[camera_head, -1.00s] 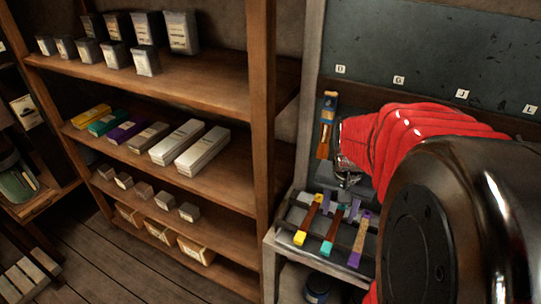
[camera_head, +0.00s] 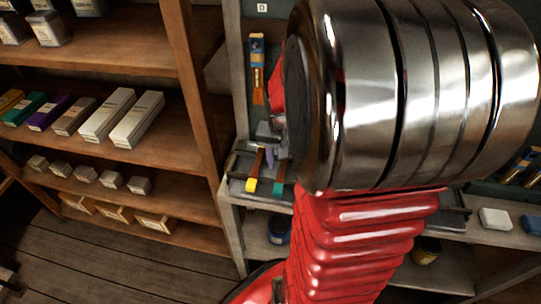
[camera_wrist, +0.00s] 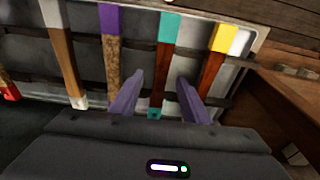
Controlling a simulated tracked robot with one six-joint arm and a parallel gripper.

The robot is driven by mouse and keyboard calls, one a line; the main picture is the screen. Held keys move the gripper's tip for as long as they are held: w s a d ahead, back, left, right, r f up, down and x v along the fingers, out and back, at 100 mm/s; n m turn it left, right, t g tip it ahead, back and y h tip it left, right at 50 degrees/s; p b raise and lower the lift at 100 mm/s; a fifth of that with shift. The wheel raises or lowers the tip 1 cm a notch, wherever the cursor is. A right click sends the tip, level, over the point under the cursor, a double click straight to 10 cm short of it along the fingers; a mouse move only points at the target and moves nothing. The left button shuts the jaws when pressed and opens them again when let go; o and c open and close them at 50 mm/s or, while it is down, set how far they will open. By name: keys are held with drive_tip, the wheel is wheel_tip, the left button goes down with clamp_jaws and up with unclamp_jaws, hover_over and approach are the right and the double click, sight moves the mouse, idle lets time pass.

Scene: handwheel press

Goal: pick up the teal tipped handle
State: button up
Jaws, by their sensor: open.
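The teal tipped handle (camera_wrist: 161,70) shows in the wrist view as a dark reddish-brown stick with a teal end at the top and a small teal patch at its lower end. It lies in a tray-like rack (camera_wrist: 253,42). My gripper (camera_wrist: 160,77) is open and empty, with one purple-grey finger on each side of this handle in the picture. I cannot tell how far above the handle the fingers are. In the head view the teal tip (camera_head: 278,188) shows beside my arm, which hides much of the rack.
A yellow tipped handle (camera_wrist: 214,68) lies to the right of the teal one in the wrist view. A purple tipped handle (camera_wrist: 111,58) and a white tipped one (camera_wrist: 62,50) lie to its left. A wooden shelf unit (camera_head: 196,85) with boxes stands left in the head view.

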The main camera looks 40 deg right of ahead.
drive_tip(key=shift+f, duration=0.1)
drive_tip(key=shift+c, duration=0.2)
clamp_jaws()
idle(0.6)
